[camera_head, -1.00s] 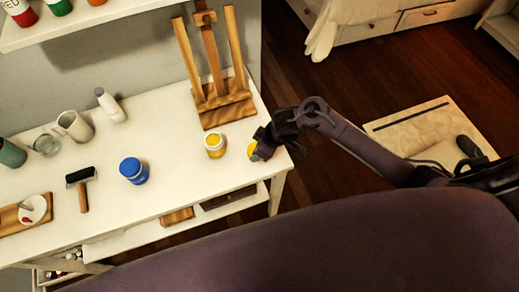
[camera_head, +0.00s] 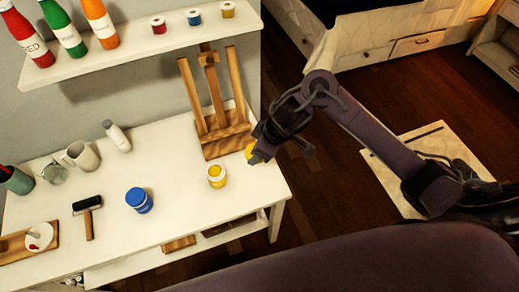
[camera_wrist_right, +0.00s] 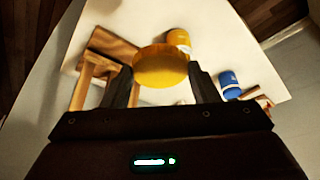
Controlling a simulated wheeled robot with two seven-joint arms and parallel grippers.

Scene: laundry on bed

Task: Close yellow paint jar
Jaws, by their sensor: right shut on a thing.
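The yellow paint jar (camera_head: 216,175) stands upright and open on the white table, with yellow paint showing at its top. It also shows in the right wrist view (camera_wrist_right: 179,39), beyond the held lid. My right gripper (camera_head: 255,156) is shut on a round yellow lid (camera_head: 250,150), which fills the space between the fingers in the right wrist view (camera_wrist_right: 160,67). The lid is above the table's right end, up and to the right of the jar and apart from it. My left gripper is not in view.
A wooden easel (camera_head: 215,138) stands just behind the jar. A shelf (camera_head: 140,50) with bottles and small jars is above. The table's front is clear around the jar.

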